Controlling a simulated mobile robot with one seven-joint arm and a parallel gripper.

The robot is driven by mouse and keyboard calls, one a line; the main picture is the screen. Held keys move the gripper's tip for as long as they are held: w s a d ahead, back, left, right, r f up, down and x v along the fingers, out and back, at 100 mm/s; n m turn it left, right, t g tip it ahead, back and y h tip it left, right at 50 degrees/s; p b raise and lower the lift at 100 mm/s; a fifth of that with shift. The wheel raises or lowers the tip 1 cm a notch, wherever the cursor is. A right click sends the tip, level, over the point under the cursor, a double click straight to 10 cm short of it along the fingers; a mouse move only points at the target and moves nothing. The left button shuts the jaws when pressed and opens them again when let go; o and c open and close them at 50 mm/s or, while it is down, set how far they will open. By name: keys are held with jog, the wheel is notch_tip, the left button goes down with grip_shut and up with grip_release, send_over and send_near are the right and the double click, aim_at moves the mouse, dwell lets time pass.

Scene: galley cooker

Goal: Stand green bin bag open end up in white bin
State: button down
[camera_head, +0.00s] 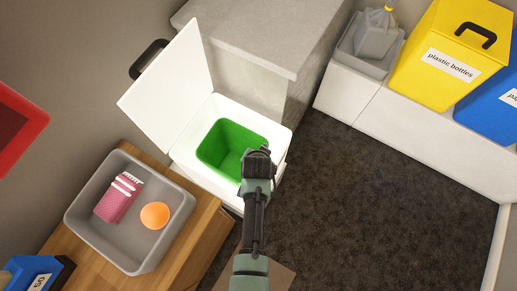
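The white bin (189,167) stands in the middle with its white lid (168,88) swung up to the left. The green bin bag (219,146) is inside the bin's mouth, with its open end facing up; I see down into its hollow. Its lower part is hidden by the bin walls. My gripper (257,155) is over the bag's right side, near the bin's right rim. My gripper hides part of the bag's edge, and its fingers are too small and dark to read. I cannot tell whether it touches the bag.
A grey block (265,30) stands behind the bin. A yellow bin (430,75) stands at upper right. Dark floor (385,175) is clear at right.

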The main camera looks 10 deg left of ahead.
jog(key=shift+f, duration=0.5)
jog(key=c, duration=0.6)
grip_release()
